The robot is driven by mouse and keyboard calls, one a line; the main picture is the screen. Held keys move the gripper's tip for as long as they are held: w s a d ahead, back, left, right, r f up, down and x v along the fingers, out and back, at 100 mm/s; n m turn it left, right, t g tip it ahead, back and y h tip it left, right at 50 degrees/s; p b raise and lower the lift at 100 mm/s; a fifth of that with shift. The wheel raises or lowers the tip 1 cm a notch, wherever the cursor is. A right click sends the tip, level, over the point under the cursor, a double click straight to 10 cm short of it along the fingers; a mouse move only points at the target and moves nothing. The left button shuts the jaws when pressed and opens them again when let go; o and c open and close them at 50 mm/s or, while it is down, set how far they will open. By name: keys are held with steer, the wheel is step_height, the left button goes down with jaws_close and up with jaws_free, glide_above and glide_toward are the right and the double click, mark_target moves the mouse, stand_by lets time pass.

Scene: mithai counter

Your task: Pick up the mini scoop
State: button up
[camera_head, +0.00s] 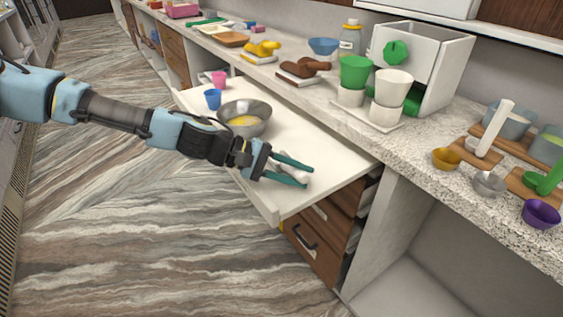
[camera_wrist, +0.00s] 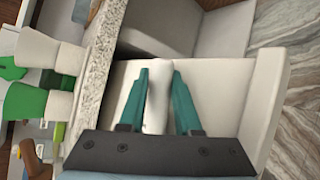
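My gripper (camera_head: 292,172) reaches over the pulled-out white drawer, near its front right corner. Its two teal fingers are apart in the wrist view (camera_wrist: 160,72). A small white object (camera_wrist: 157,105) lies between them, with a narrow gap beside the right finger. The same white object (camera_head: 298,172) shows between the fingers in the head view. It may be the mini scoop, but its full shape is hidden and I cannot tell for sure.
The drawer (camera_head: 325,160) also holds a grey bowl (camera_head: 262,108) with yellow contents, a blue cup (camera_head: 212,99) and a pink cup (camera_head: 218,79). Above it, the speckled counter (camera_head: 420,137) carries green and white cups, a white dispenser (camera_head: 432,50) and several small coloured cups.

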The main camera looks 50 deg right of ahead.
jaws_close()
steer(key=shift+r, duration=0.15)
